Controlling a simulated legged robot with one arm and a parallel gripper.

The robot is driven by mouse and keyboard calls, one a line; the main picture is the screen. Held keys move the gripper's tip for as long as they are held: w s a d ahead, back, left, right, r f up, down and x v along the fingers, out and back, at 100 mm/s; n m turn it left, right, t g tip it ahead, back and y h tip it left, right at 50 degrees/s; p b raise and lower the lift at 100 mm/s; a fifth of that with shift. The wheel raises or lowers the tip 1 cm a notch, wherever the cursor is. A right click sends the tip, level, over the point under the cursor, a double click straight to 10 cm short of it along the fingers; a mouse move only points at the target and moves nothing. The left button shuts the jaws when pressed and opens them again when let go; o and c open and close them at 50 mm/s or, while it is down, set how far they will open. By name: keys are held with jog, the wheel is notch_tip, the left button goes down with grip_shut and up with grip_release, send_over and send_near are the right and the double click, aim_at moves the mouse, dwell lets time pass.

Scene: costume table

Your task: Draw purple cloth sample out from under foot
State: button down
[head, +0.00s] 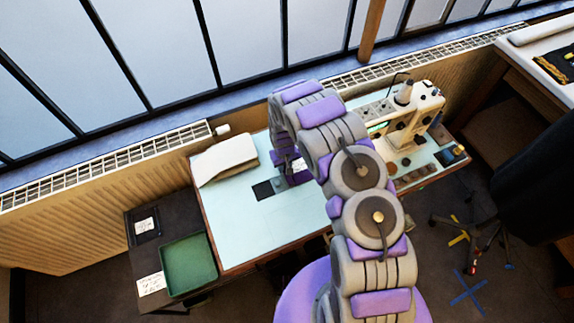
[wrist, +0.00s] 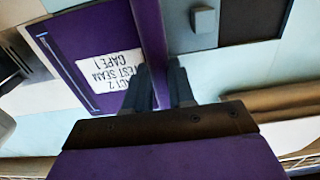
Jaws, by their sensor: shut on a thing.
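The purple cloth sample (wrist: 80,35) fills the upper left of the wrist view, with a white label (wrist: 108,72) reading "ACT 2 TEST SEAM CAPE 1". A purple strip of it runs down between the two dark fingers of my gripper (wrist: 160,88), which is shut on it. In the head view the cloth (head: 298,178) shows partly below my gripper, over the pale table (head: 235,225). My arm hides part of it. The sewing machine (head: 412,118) stands to the right of my arm; its foot is not clearly visible, and I cannot tell whether the cloth touches it.
A folded white cloth (head: 225,158) lies at the table's back left. A green tray (head: 188,264) sits lower left. A radiator (head: 110,180) runs behind. The table's front left is clear.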

jog(key=shift+s+a, duration=0.1)
jog(key=shift+a, duration=0.3)
jog(key=c, duration=0.9)
grip_release()
jog(key=shift+a, duration=0.1)
jog(key=shift+r, duration=0.15)
